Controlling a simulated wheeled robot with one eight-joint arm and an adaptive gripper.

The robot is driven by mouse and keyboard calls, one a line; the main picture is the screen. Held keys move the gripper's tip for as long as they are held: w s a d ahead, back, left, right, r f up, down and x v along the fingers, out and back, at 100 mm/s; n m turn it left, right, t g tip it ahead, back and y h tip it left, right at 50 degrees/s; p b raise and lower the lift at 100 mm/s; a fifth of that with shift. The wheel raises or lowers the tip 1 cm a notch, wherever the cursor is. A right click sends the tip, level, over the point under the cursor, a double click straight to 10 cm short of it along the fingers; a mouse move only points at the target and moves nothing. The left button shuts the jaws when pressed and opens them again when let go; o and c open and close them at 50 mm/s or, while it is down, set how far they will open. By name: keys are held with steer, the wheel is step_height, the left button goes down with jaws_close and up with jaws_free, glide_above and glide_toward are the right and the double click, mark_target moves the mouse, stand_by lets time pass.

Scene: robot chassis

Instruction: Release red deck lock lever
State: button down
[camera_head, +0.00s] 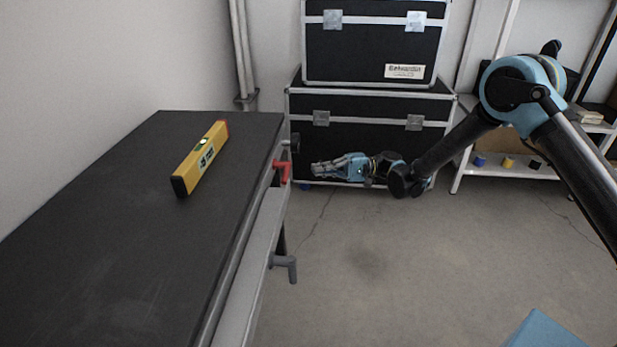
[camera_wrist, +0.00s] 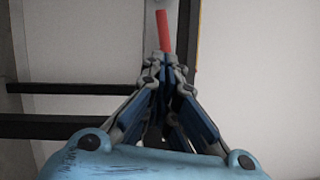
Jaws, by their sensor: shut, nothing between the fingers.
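The red deck lock lever (camera_head: 283,171) sits on the right side edge of the dark workbench deck (camera_head: 130,230), near its far corner. In the wrist view the red lever (camera_wrist: 164,30) shows as a bar straight ahead of the fingertips, against a grey metal strip. My gripper (camera_head: 316,170) is to the right of the lever at about its height in the picture, pointing left toward it. The fingers are shut and empty. In the wrist view the closed gripper (camera_wrist: 165,68) has its tips just below the lever; I cannot tell whether they touch. In the head view a gap shows between them.
A yellow spirit level (camera_head: 200,160) lies on the deck. A grey handle (camera_head: 285,267) sticks out lower on the bench side. Black flight cases (camera_head: 370,135) stand behind my gripper. A white shelf (camera_head: 515,168) stands at the right. The floor between is clear.

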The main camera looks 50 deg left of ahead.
steer(key=s+d+m+t+y, duration=0.1)
steer(key=d+m+t, duration=0.3)
steer(key=m, duration=0.6)
steer(key=s+d+m+t, duration=0.2)
steer(key=m+t, duration=0.4)
steer(key=m, duration=0.3)
steer(key=s+a, duration=0.6)
steer(key=shift+f, duration=0.45)
steer(key=shift+s+a, duration=0.15)
steer(key=shift+s, duration=0.1)
steer(key=shift+r, duration=0.15)
